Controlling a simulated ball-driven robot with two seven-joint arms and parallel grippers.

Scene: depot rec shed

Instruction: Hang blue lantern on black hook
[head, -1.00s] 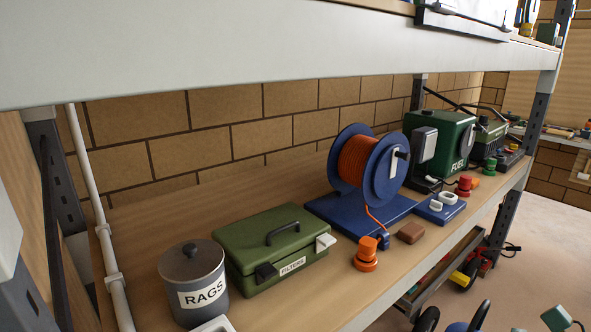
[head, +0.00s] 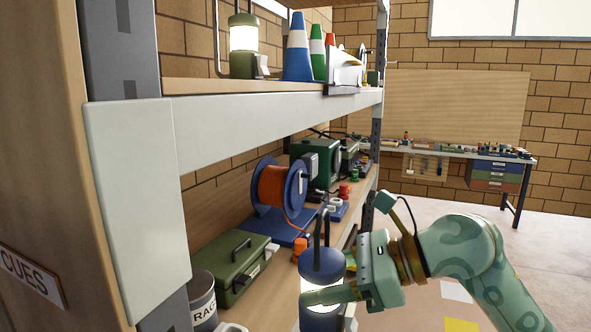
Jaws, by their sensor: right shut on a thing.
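The blue lantern (head: 322,261) has a blue cap, a glowing white middle, a blue base and a dark upright handle. My right gripper (head: 336,279) is shut on its body, with one finger across its front. The lantern is upright in front of the lower shelf; I cannot tell whether it touches anything there. The finger hides part of its glowing middle. I cannot make out a black hook for certain. My left gripper is not in view.
An upper shelf beam (head: 270,122) crosses above the lantern. The upper shelf holds a green lantern (head: 243,62) and cones (head: 298,50). The lower shelf holds a green filter box (head: 236,268), a rag can (head: 202,302) and a cable reel (head: 274,188). Floor at right is open.

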